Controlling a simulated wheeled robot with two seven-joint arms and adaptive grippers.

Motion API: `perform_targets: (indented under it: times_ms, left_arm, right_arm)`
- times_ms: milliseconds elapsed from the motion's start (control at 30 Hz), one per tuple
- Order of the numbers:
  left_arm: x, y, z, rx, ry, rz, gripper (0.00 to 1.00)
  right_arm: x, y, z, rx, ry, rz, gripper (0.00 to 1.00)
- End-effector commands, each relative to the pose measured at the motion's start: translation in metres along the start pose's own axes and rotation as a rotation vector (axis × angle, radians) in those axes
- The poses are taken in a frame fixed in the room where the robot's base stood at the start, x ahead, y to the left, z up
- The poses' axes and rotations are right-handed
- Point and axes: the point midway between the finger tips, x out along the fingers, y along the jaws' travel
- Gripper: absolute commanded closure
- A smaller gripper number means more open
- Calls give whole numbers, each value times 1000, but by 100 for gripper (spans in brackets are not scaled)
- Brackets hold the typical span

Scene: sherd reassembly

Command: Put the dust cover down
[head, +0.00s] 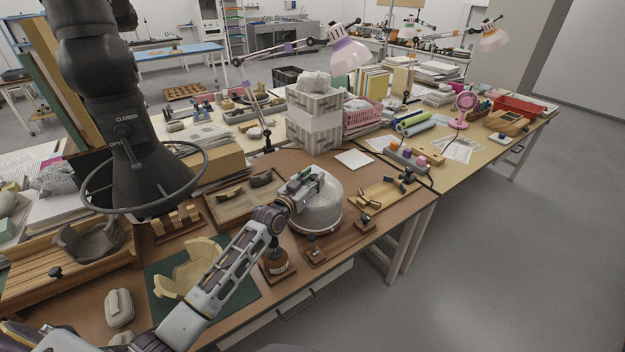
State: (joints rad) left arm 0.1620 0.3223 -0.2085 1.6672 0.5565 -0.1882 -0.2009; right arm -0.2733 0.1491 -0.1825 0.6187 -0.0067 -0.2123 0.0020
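The dust cover (322,214) is a pale, translucent dome on the brown table, right of centre in the head view. My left gripper (306,180) is at the top of the dome and appears shut on it; the fingertips and the grasped part are mostly hidden. The cover looks upright, with its lower rim near the wooden boards. I cannot tell whether the rim touches anything. My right gripper is not in view.
Pale sherds (186,274) lie on a green mat. A black hood (140,185) hangs at left.

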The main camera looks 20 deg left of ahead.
Motion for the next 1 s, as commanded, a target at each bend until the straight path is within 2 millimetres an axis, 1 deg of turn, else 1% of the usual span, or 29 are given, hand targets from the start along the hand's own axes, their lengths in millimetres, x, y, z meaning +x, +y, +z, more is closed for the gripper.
perform_targets:
  times_ms: [33, 67, 467, 700, 1000]
  left_arm:
    - [0, 0, 0, 0, 0, 0, 52]
    - [0, 0, 0, 0, 0, 0, 50]
    - [0, 0, -2, 0, 1, 0, 50]
    - [0, 0, -14, -1, 2, -1, 50]
    - [-24, 0, -12, 0, 0, 0, 50]
  right_arm:
    - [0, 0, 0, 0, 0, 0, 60]
    - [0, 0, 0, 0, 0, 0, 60]
    - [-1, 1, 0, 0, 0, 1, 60]
    - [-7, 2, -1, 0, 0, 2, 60]
    - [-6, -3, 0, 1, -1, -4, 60]
